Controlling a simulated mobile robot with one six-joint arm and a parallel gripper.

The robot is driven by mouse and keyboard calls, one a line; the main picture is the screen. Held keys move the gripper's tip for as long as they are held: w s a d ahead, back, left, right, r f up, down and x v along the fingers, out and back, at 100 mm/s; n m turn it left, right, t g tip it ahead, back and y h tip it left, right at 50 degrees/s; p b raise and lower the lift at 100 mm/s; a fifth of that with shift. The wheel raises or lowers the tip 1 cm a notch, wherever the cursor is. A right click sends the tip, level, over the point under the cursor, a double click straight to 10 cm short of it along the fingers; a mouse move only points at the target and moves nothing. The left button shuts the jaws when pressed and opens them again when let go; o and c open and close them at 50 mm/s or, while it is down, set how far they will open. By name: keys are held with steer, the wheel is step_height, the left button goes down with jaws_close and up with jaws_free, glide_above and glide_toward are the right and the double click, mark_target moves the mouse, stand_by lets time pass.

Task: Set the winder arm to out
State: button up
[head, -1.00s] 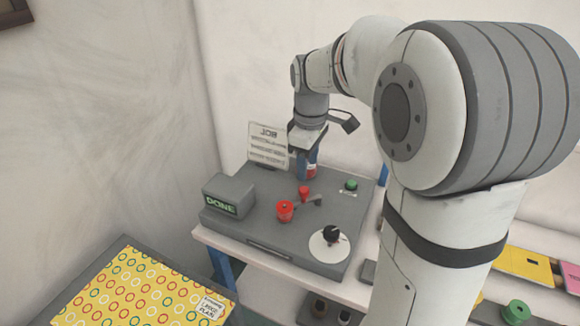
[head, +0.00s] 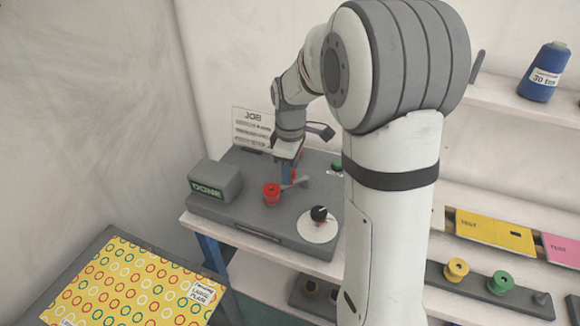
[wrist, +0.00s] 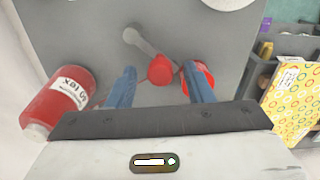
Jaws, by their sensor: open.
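The winder arm is a grey lever (wrist: 143,42) on top of the grey machine (head: 250,208); it also shows in the head view (head: 297,184). In the wrist view its near end meets a round red knob (wrist: 160,70). A red bobbin (head: 271,194) sits just beside the knob; in the wrist view it is partly behind the right finger (wrist: 205,70). My gripper (wrist: 159,72) is open, with its blue fingers on either side of the knob. In the head view my gripper (head: 288,178) hides the knob. I cannot tell whether a finger touches it.
A red thread spool (wrist: 62,98) stands left in the wrist view. The machine carries a DONE display (head: 208,190), a black knob on a white disc (head: 318,229) and a green button (head: 337,165). A job card (head: 252,128) stands behind. A patterned yellow board (head: 130,285) lies front left.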

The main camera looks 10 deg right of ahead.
jaws_close()
stand_by(0.4)
